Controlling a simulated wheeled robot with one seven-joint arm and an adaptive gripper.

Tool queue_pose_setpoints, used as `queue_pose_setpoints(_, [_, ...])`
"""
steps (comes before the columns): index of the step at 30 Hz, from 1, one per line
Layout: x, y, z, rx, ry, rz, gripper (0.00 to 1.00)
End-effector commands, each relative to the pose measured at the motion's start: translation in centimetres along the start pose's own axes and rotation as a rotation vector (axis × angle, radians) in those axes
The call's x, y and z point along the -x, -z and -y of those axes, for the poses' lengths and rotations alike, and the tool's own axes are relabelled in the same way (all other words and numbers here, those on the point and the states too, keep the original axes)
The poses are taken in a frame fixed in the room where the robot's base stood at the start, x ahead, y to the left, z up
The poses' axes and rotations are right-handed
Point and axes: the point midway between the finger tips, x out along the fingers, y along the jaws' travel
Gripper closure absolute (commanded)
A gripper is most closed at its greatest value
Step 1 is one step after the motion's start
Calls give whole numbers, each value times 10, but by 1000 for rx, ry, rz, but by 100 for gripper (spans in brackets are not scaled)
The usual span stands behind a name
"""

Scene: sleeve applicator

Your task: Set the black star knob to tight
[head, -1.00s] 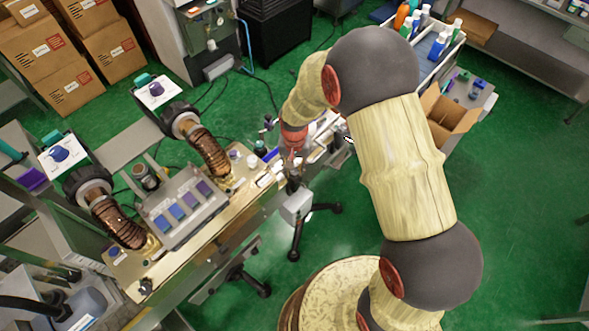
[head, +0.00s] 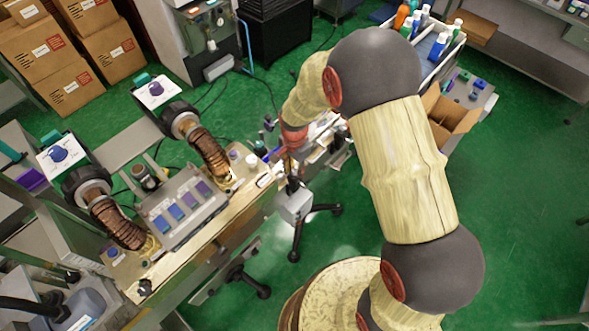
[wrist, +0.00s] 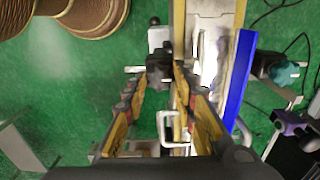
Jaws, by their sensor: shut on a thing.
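The black star knob (wrist: 158,66) shows in the wrist view at the upper middle, at the ends of my fingers. My gripper (wrist: 160,77) is shut on it, with one finger on each side. The fingers partly cover the knob, so I cannot read its turn or any mark. The knob is too small to make out there.
A long blue strip (wrist: 238,80) runs close to the right of my fingers in the wrist view. The bench (head: 150,275) with brown hoses lies to the left in the head view. An open cardboard box (head: 452,112) stands to the right. Green floor is free at lower right.

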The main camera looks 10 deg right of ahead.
Motion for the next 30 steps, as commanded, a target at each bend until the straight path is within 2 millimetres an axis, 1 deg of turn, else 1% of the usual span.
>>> queue_pose_setpoints(13, [1, 1, 2, -12, 4, -2, 98])
queue_pose_setpoints(14, [1, 1, 2, -11, 4, -2, 72])
queue_pose_setpoints(23, [1, 0, 1, -11, 2, -1, 55])
queue_pose_setpoints(30, [0, 0, 0, -10, 1, 0, 54])
